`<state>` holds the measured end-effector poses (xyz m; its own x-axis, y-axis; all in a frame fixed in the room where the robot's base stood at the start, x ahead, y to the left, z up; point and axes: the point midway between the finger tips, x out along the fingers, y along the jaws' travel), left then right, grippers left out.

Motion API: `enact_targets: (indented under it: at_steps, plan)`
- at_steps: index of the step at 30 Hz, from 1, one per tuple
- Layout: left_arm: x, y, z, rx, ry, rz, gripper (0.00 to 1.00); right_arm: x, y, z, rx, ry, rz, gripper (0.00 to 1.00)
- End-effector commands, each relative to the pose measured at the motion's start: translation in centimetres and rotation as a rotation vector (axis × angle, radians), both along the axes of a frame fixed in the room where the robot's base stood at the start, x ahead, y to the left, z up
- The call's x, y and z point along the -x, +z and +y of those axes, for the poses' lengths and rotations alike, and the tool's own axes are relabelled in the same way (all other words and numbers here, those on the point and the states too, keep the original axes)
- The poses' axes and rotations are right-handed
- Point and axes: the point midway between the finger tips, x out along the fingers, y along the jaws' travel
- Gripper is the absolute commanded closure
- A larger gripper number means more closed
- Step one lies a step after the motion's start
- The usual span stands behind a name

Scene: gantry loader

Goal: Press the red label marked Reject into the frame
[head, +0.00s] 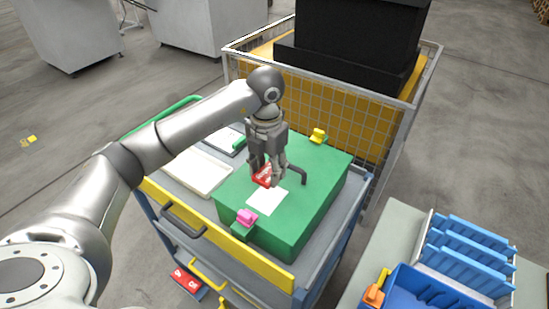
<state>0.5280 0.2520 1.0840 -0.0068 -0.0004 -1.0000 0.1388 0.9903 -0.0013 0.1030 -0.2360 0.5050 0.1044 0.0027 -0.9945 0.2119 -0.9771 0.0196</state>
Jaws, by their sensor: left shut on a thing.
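My left gripper (267,171) points down over the green box (318,190) on the cart and is shut on the red label (263,177), which is tilted. Small white marks show on the label, but I cannot read them. A white rectangular patch (267,200) on the top of the green box lies just in front of the label. It may be the frame, but no rim is clear. I cannot tell whether the label touches the box. My right gripper is not in view.
A dark bent handle (298,174) stands right of the gripper. White trays (198,171) lie left. Blue bins (462,262) stand right; a mesh cage (327,100) stands behind.

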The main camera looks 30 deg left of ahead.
Motion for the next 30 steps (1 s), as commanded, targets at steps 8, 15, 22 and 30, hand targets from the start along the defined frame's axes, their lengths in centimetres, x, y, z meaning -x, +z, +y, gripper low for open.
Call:
enact_targets:
  at_steps: [8, 15, 22, 30]
  plan:
    - [0.0, -1.2, 0.0, 0.0, 0.0, 0.0, 0.76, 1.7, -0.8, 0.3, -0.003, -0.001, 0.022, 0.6]
    - [0.1, -3.4, 0.0, 0.0, -0.001, 0.002, 0.76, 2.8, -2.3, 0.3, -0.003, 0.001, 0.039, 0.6]
    - [0.1, -5.8, 0.0, -0.001, 0.0, 0.001, 0.76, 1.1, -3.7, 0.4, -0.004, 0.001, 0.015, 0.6]
    - [0.0, -7.2, 0.0, 0.0, 0.0, 0.0, 0.76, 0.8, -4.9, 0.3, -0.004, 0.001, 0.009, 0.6]
